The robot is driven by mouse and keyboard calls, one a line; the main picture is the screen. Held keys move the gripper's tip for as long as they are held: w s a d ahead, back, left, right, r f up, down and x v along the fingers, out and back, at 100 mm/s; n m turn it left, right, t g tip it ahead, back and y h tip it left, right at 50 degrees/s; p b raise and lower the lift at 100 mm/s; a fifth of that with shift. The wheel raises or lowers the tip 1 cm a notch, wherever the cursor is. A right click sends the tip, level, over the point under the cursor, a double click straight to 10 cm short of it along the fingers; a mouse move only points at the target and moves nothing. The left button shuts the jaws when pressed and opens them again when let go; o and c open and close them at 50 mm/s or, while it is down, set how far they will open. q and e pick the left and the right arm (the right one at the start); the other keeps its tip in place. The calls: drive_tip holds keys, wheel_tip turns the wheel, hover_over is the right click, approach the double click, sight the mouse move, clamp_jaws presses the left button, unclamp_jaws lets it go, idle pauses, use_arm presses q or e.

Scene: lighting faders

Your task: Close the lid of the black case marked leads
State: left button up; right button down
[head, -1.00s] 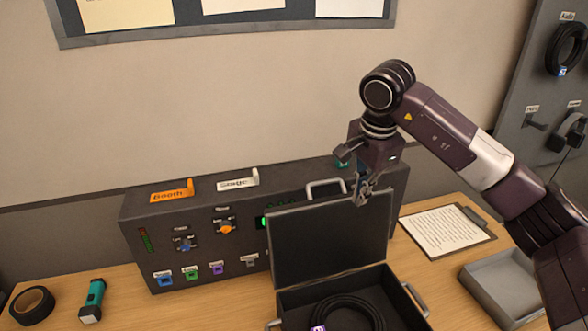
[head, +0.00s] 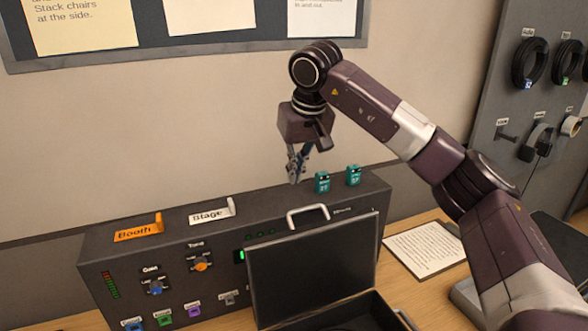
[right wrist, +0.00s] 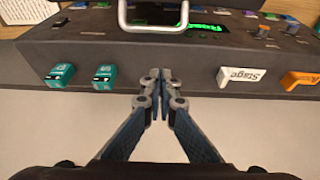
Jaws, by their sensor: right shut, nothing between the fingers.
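The black case (head: 383,311) stands open on the table at the bottom of the head view, its lid (head: 312,266) upright against the front of the grey control box. The case's inside is mostly cut off by the frame edge, and no "leads" marking is readable. My right gripper (head: 296,180) is shut and empty, in the air above and behind the lid's top edge, apart from it. In the right wrist view the shut fingertips (right wrist: 163,75) show over the box's top edge. My left gripper is not in view.
Cables hang on a panel at far right.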

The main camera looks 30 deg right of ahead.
drive_tip(key=p+x, duration=0.1)
drive_tip(key=x, duration=0.5)
drive_tip(key=shift+d+p, duration=0.1)
drive_tip(key=shift+p, duration=0.2)
drive_tip(key=shift+s+f, duration=0.15)
drive_tip(key=shift+s, duration=0.1)
drive_tip(key=s+p, duration=0.1)
drive_tip(key=s, duration=0.2)
drive_tip(key=shift+s+p, duration=0.25)
drive_tip(key=shift+p, duration=0.05)
drive_tip(key=shift+f, duration=0.1)
